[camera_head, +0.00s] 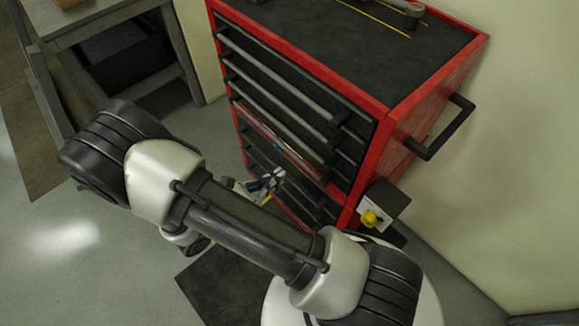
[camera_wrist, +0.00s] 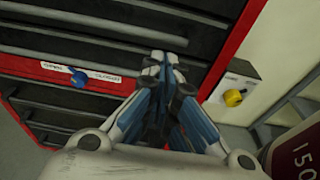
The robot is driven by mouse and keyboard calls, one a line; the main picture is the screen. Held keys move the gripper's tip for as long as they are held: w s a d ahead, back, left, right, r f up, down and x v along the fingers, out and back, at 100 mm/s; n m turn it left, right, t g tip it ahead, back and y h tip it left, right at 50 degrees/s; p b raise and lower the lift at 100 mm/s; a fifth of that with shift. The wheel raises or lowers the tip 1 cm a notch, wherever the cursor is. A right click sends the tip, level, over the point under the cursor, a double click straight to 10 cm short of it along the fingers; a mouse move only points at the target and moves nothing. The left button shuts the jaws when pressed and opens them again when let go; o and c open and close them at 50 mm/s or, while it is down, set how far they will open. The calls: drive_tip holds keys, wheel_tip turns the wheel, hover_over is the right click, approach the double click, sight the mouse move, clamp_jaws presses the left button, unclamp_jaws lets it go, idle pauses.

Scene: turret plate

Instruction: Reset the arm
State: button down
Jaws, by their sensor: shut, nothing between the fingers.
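My gripper (camera_wrist: 168,62) is shut and empty in the wrist view, its blue and white fingers together. It points toward the dark drawer fronts of a red tool cabinet (camera_wrist: 238,40); I cannot tell whether the fingertips touch them. In the head view my arm crosses the lower left, and part of my gripper (camera_head: 268,182) shows beyond it, in front of the cabinet's lower drawers. The red cabinet (camera_head: 375,172) stands upright with its drawers looking closed.
A box with a yellow knob (camera_head: 371,218) sits at the cabinet's lower right; the knob also shows in the wrist view (camera_wrist: 233,97). A blue knob (camera_wrist: 78,77) is on a labelled drawer front. A black handle (camera_head: 440,130) juts from the cabinet's side. A table (camera_head: 110,18) stands upper left. Floor is open at left.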

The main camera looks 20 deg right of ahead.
drive_tip(key=shift+v, duration=1.7)
drive_tip(key=s+d+r+m+y, duration=0.1)
drive_tip(key=s+r+m+y, duration=0.3)
drive_tip(key=r+m, duration=0.3)
drive_tip(key=s+d+r+m+y, duration=0.1)
drive_tip(key=s+r+m+y, duration=0.3)
drive_tip(key=r, duration=0.6)
drive_tip(key=s+d+r+m+y, duration=0.1)
drive_tip(key=s+r+m+y, duration=0.3)
drive_tip(key=r+m+y, duration=0.3)
drive_tip(key=shift+s+r+m, duration=0.2)
drive_tip(key=shift+r+m, duration=0.9)
drive_tip(key=shift+m, duration=0.6)
drive_tip(key=c, duration=2.3)
unclamp_jaws()
